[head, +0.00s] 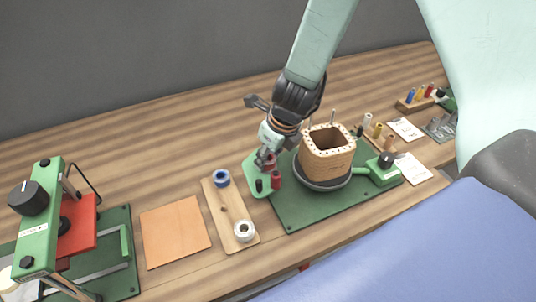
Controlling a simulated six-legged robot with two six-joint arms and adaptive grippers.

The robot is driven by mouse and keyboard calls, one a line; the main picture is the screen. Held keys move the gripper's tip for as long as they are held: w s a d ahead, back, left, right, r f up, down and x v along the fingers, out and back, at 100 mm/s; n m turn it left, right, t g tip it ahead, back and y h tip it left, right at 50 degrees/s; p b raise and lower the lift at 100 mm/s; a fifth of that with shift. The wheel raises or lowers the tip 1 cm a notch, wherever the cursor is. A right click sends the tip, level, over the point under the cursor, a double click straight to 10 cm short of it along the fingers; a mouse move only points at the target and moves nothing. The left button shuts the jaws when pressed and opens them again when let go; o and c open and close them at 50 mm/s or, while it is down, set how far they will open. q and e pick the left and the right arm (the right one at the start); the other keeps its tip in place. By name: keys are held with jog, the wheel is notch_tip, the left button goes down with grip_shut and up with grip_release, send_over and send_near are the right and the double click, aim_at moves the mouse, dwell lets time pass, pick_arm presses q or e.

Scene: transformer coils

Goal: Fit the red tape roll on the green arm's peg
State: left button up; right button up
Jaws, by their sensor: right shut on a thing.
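My right gripper (267,158) hangs above the green arm (258,168) at the left of the coil stand. It is shut on the red tape roll (265,161), of which only a small reddish part shows between the fingers. The green arm carries a short dark post (259,185) and a red cylinder (276,180). The roll is close to them; I cannot tell whether it touches the arm or which post is the peg. My left gripper is not in view.
A square wound coil (327,155) stands on a green base (300,211). A wooden board (228,215) holds a blue roll (222,178) and a white roll (243,231). An orange sheet (175,234) and a green-red press (75,235) are at left. Small spools stand at right.

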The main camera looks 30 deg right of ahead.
jog(key=o, duration=1)
jog(key=shift+c, duration=0.2)
jog(key=shift+o, duration=0.2)
jog(key=o, duration=0.4)
jog(key=shift+c, duration=0.2)
jog(key=shift+r+p, duration=2.55)
jog(key=shift+p, duration=0.1)
jog(key=shift+f, duration=0.15)
